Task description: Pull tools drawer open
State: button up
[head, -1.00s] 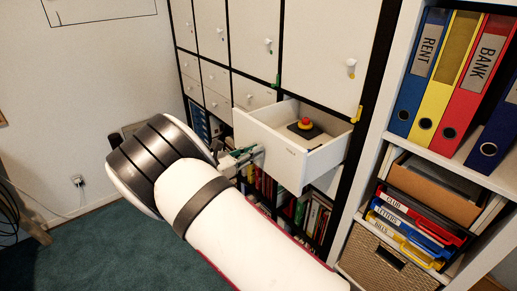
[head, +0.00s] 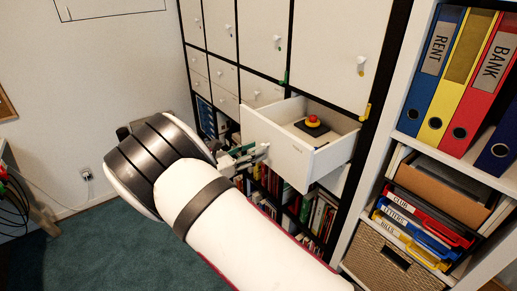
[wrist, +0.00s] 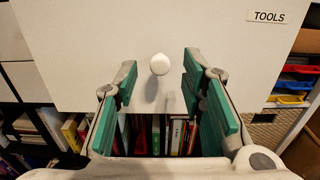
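The tools drawer (head: 285,153) is a white drawer, pulled well out of the cabinet, with its inside showing in the head view. A red and yellow push button on a dark base (head: 312,124) is in it. In the wrist view its front (wrist: 90,35) carries a TOOLS label (wrist: 268,16) and a round white knob (wrist: 160,64). My gripper (head: 262,154) is at the drawer front. In the wrist view my gripper (wrist: 160,82) is open, its green-padded fingers apart on either side of the knob's line, with clear gaps. The knob looks just beyond the fingertips; exact depth is unclear.
White cabinet doors (head: 330,45) with knobs are above the drawer. Books (head: 318,215) fill the shelves below. A white shelf at right holds binders (head: 432,70), labelled trays and a woven basket (head: 385,255). Green carpet (head: 90,250) is free at left.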

jog(key=v, duration=0.9)
jog(key=shift+s+a, duration=0.2)
